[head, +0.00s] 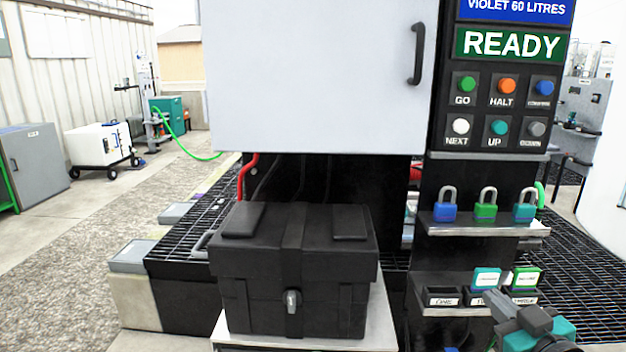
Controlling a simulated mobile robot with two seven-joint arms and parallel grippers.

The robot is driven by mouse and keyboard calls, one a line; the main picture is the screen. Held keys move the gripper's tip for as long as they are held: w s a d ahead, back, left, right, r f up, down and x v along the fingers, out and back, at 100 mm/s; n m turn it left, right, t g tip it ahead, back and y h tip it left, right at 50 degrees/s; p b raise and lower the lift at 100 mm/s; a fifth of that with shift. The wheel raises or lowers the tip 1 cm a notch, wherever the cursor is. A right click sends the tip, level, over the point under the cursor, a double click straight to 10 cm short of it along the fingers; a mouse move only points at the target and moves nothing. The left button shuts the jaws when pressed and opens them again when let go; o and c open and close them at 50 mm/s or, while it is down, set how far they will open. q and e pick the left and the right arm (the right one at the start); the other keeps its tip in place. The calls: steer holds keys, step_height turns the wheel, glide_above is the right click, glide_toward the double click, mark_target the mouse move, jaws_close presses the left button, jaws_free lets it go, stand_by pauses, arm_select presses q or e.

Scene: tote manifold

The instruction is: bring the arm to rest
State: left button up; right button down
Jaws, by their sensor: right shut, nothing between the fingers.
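My right gripper (506,305) shows at the bottom right edge, partly cut off by the frame. It is shut and empty, in front of the lower shelf of labelled bins (443,298). Its fingertips look close to the bins in the picture, but I cannot tell whether they touch. My left gripper is out of view.
A black lidded tote (293,290) stands on a light stand at the centre, below a white cabinet door (315,80). A button panel reading READY (510,45) is above a shelf of three padlocks (485,212). Open floor (70,255) lies left.

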steer(key=s+a+f+n+g+y, duration=0.15)
steer(key=s+f+g, duration=0.25)
steer(key=s+f, duration=0.6)
steer(key=s+a+f+n+g+h, duration=0.1)
steer(key=s+a+f+n+g, duration=0.2)
steer(key=s+f, duration=0.8)
steer(key=w+a+f+m, duration=0.2)
steer(key=a, duration=0.3)
steer(key=w+a+f+m, duration=0.1)
steer(key=a+f+m, duration=0.1)
steer(key=a, duration=0.3)
steer(key=shift+w+a+m+t, duration=0.15)
steer(key=shift+w+m+t, duration=0.2)
steer(key=shift+m, duration=0.2)
steer(key=shift+f+y, duration=0.1)
steer(key=shift+y, duration=0.15)
